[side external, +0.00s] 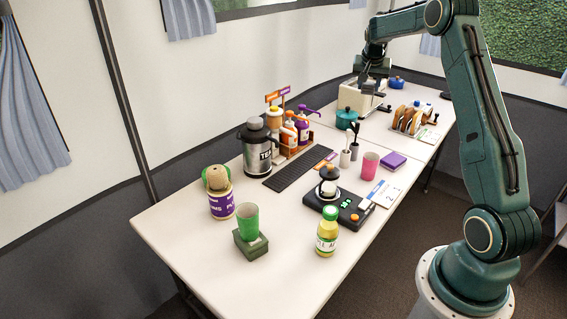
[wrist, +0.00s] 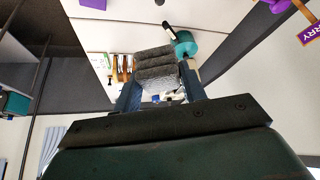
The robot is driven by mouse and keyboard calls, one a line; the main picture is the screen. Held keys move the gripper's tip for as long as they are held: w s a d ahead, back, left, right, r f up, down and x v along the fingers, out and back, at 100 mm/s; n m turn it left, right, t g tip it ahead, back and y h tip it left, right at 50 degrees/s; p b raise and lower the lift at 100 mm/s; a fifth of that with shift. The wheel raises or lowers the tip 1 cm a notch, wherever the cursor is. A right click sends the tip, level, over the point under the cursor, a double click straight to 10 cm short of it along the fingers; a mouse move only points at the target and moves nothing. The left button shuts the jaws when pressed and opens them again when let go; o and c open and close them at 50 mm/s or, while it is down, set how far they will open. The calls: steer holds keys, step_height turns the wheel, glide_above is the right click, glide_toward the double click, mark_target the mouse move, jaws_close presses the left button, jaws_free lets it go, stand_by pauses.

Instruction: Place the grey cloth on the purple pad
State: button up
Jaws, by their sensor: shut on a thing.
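The grey cloth (wrist: 155,68) is folded into a thick bundle and sits between the two fingers of my gripper (wrist: 160,90) in the wrist view. The fingers are shut on it from both sides. In the side view my gripper (side external: 371,84) is at the far part of the table, over or just beside a cream box-like appliance; the cloth is too small to make out there. The purple pad (side external: 393,161) lies flat near the table's right edge, nearer the camera than my gripper. Nothing is seen on top of it.
A pink cup (side external: 370,165) stands left of the pad, and a white card (side external: 384,193) lies in front of it. A teal pot (side external: 346,118), a rack (side external: 411,119) and the cream appliance (side external: 358,96) stand farther back. A black scale (side external: 339,208) is nearer the camera.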

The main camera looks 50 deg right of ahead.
steer(key=s+d+m+g, duration=0.3)
steer(key=s+d+m, duration=0.3)
steer(key=s, duration=0.7)
steer(key=n, duration=0.1)
glide_above(396, 156)
steer(key=a, duration=0.2)
steer(key=shift+t+h, duration=0.3)
step_height(396, 156, down, 20)
steer(key=shift+f, duration=0.1)
steer(key=shift+f, duration=2.15)
steer(key=o, duration=0.9)
steer(key=shift+f, duration=0.1)
steer(key=shift+o, duration=0.2)
